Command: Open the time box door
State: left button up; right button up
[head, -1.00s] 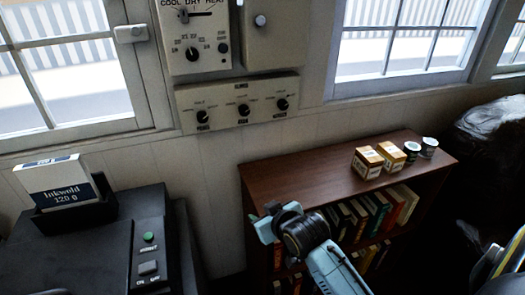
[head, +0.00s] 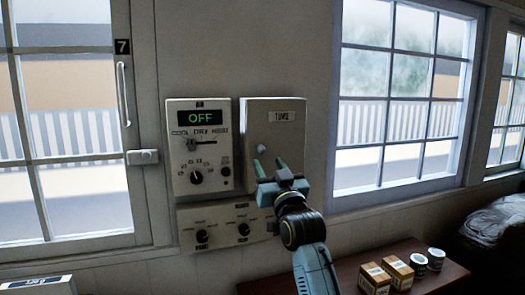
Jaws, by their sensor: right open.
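The time box (head: 284,134) is a beige wall box with a small label at its upper right. Its door looks closed flat, with a round white knob (head: 261,149) near the lower left. My right gripper (head: 270,168) is open and empty. Its two fingers point up toward the wall, just below the knob in the picture and in front of the box's lower part. I cannot tell how far the fingertips are from the door. My left gripper is out of view.
A control panel (head: 197,155) showing OFF adjoins the box on the left. A lower panel (head: 222,226) with knobs sits beneath. Windows flank the wall. A wooden shelf (head: 345,279) at lower right carries small boxes (head: 396,268) and cans (head: 436,258).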

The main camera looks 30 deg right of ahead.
aim_at(261, 151)
jog(key=shift+p+x, duration=0.6)
jog(key=shift+x, duration=2.55)
grip_shut()
